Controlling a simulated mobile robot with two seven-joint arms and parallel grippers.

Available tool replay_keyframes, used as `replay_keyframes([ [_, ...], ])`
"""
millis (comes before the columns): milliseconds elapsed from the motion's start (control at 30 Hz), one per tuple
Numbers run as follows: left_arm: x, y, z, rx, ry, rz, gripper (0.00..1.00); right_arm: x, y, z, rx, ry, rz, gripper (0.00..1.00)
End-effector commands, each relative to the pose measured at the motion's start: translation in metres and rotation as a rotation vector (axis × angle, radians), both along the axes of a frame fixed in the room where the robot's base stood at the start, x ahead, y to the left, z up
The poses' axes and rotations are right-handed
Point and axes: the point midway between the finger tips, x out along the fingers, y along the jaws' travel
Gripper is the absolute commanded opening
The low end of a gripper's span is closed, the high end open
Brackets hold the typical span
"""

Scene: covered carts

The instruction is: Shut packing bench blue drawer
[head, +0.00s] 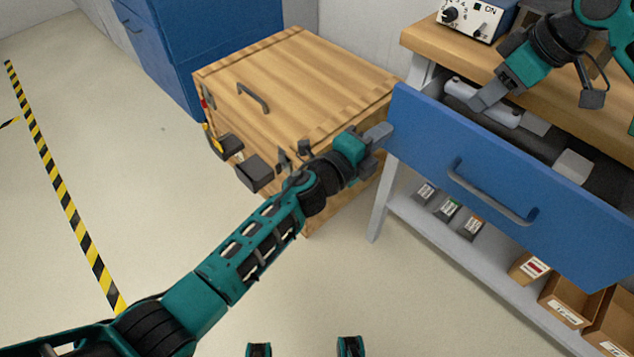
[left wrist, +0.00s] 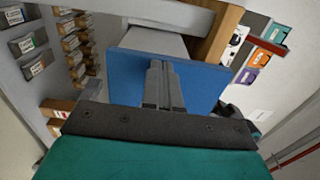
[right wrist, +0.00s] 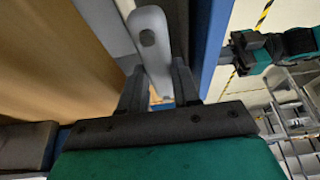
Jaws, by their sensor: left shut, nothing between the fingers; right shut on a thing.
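The blue drawer (head: 500,185) of the packing bench (head: 425,38) stands open, its front with a grey handle (head: 490,195) out beyond the wooden top. My left gripper (head: 380,135) is shut and empty at the upper left end of the drawer front. In the left wrist view its closed fingers (left wrist: 165,85) point at the blue panel (left wrist: 125,75); I cannot tell whether they touch. My right gripper (head: 482,101) is over the open drawer, shut on a pale grey elongated thing (head: 455,90). That thing, with a dark hole, also shows in the right wrist view (right wrist: 150,65).
A wooden cabinet (head: 290,65) stands close left of the bench, with a blue cabinet (head: 215,40) behind. A control box (head: 475,18) sits on the bench top. Small bins and cardboard boxes (head: 565,300) fill the lower shelf. Floor on the left is clear.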

Motion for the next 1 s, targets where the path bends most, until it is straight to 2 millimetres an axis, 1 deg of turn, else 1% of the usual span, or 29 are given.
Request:
replay_keyframes([
  [367, 0.0, 0.0, 0.0, 0.0, 0.0, 0.0, 0.0, 0.0, 0.0, 0.0, 0.001, -0.001, 0.0, 0.0],
  [533, -0.005, 0.007, 0.0, 0.002, 0.001, 0.001, 0.0, 0.0, 0.0, 0.005, 0.001, -0.001, 0.0, 0.0],
  [667, -0.018, 0.022, 0.002, 0.002, 0.003, 0.001, 0.0, 0.0, 0.0, 0.013, 0.001, -0.001, 0.0, 0.0],
  [833, -0.043, 0.05, 0.002, 0.002, 0.003, 0.0, 0.0, 0.0, 0.0, 0.023, 0.001, -0.001, 0.0, 0.0],
  [1000, -0.064, 0.074, 0.0, 0.001, 0.002, -0.001, 0.0, 0.0, 0.0, 0.027, 0.001, -0.001, 0.0, 0.0],
])
